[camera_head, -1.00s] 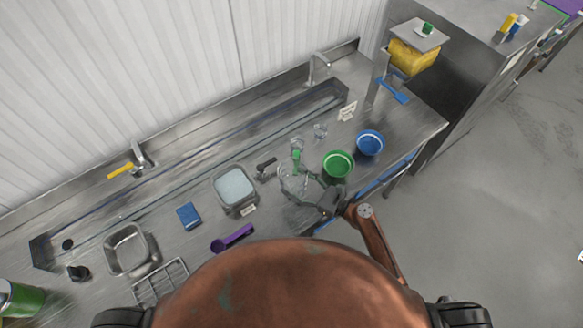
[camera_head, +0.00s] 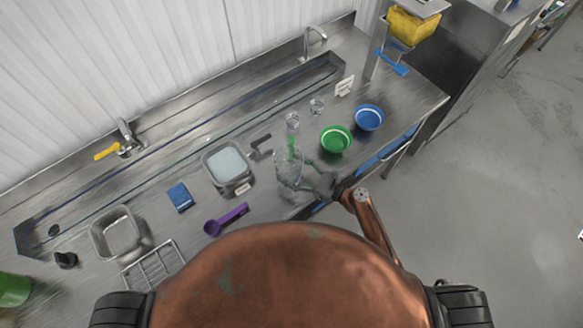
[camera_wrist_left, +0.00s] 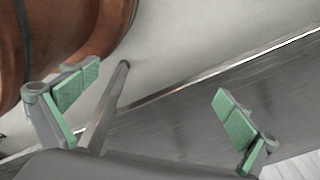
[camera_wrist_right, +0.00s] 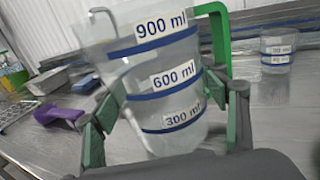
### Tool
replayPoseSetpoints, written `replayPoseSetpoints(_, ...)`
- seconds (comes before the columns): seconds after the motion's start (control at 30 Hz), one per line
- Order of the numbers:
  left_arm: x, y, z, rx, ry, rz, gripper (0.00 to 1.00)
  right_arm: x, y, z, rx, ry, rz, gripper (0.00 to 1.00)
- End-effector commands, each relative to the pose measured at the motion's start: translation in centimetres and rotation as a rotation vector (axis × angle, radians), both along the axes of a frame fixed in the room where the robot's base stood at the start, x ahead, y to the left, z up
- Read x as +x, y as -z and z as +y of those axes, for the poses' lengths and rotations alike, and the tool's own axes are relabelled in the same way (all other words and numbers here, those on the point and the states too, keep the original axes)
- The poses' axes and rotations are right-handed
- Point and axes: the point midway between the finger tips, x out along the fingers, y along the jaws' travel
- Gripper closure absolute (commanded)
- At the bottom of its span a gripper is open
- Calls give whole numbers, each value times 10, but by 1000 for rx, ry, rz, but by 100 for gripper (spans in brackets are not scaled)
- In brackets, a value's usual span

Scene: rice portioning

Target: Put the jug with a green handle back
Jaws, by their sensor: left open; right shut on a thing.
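The jug with a green handle (camera_head: 288,170) is clear, with blue rings and 900, 600 and 300 ml labels. It shows large and upright in the right wrist view (camera_wrist_right: 160,85), its green handle on the far right side. My right gripper (camera_head: 303,180) is shut on the jug's body, with a green-padded finger on each side of it. I cannot tell whether its base touches the counter. My left gripper (camera_wrist_left: 160,105) is open and empty in the left wrist view, with the counter edge behind it. It is not visible in the head view.
Two small clear measuring cups (camera_head: 293,121) (camera_head: 317,106) stand behind the jug. A green bowl (camera_head: 335,139) and a blue bowl (camera_head: 369,118) stand to its right. A tub (camera_head: 228,168), purple scoop (camera_head: 226,219) and blue sponge (camera_head: 180,197) lie left. Bare counter (camera_head: 265,200) lies between scoop and jug.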

Motion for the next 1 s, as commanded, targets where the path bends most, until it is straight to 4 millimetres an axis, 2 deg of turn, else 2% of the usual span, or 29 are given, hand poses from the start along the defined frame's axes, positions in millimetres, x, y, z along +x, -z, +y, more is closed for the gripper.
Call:
replayPoseSetpoints(0.4, -33, 3, 2, 2, -9, 41, 0, 0, 0, 0, 1, 1, -1, 69)
replayPoseSetpoints(0.87, -13, 8, 1, 1, -4, 17, 0, 0, 9, 0, 1, 1, -1, 69)
replayPoseSetpoints(0.9, -13, 8, 1, 1, -4, 17, 0, 0, 9, 0, 1, 1, -1, 32)
replayPoseSetpoints(1.0, -14, 8, 1, 1, -4, 17, 0, 0, 8, 0, 1, 1, -1, 25)
